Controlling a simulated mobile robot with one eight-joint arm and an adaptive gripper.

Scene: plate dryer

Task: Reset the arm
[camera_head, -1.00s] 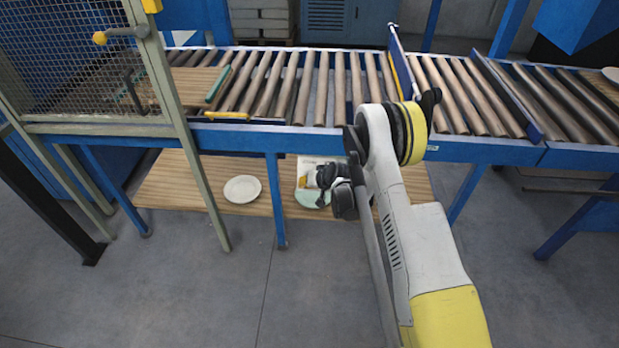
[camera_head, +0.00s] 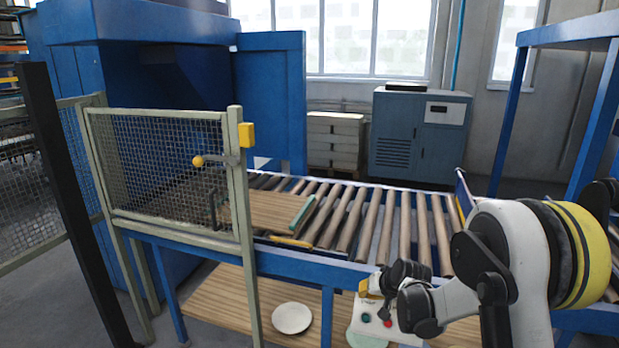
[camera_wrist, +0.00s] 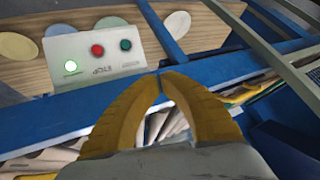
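My arm reaches in from the right in the head view, bent at a large white and yellow joint. My gripper (camera_head: 370,288) is partly visible there as a small yellow shape above the control box. In the wrist view, the yellow fingers of my gripper (camera_wrist: 168,74) curve together and their tips meet, with nothing held between them. The gripper appears apart from the box.
A roller conveyor (camera_head: 388,228) runs behind the arm. A mesh gate (camera_head: 160,165) stands at left before the blue dryer (camera_head: 130,70). A white plate (camera_head: 292,318) lies on the lower wooden shelf (camera_head: 225,296). A wooden board (camera_head: 270,212) rests on the rollers.

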